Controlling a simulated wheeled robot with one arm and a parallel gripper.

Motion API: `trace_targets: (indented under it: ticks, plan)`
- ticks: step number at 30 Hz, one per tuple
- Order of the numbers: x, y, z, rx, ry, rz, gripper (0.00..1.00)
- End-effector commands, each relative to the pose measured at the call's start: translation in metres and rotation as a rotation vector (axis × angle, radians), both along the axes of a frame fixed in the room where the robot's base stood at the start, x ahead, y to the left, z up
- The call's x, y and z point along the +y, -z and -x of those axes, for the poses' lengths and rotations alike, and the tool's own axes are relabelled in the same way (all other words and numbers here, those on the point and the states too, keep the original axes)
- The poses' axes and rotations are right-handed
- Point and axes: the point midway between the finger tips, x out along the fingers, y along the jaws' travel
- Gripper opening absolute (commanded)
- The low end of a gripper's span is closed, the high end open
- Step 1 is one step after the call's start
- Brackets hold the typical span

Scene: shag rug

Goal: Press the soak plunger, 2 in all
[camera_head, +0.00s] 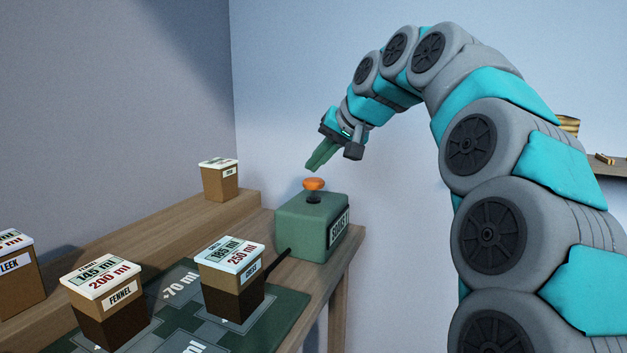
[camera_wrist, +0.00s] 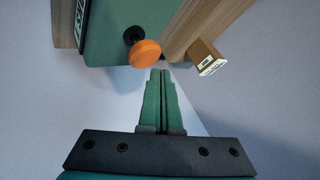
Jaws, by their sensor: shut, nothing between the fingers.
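The soak plunger (camera_head: 314,185) is an orange mushroom-shaped knob on a short dark stem. It stands up from the top of a green box (camera_head: 303,228) with a partly readable label on its right side. In the wrist view the orange plunger (camera_wrist: 145,53) lies just beyond and left of the fingertips. My gripper (camera_head: 311,168) has green fingers, shut together with nothing between them. It hangs tilted above the plunger in the head view, with a small gap between them. The closed fingers also show in the wrist view (camera_wrist: 161,72).
Cartons labelled FENNEL (camera_head: 108,300) and 250 ml (camera_head: 233,280) stand on a dark green mat (camera_head: 178,318). A LEEK carton (camera_head: 15,275) is at far left. A small carton (camera_head: 219,181) stands on the raised wooden ledge (camera_head: 150,232). A wall shelf (camera_head: 607,167) is at right.

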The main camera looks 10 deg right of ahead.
Motion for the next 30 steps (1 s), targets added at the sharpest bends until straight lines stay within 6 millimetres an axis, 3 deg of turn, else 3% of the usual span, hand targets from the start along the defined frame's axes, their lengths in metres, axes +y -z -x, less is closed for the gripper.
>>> trace_targets:
  ticks: [30]
  plan:
    - [-0.0002, 0.0078, 0.0003, 0.001, -0.001, 0.0, 0.0]
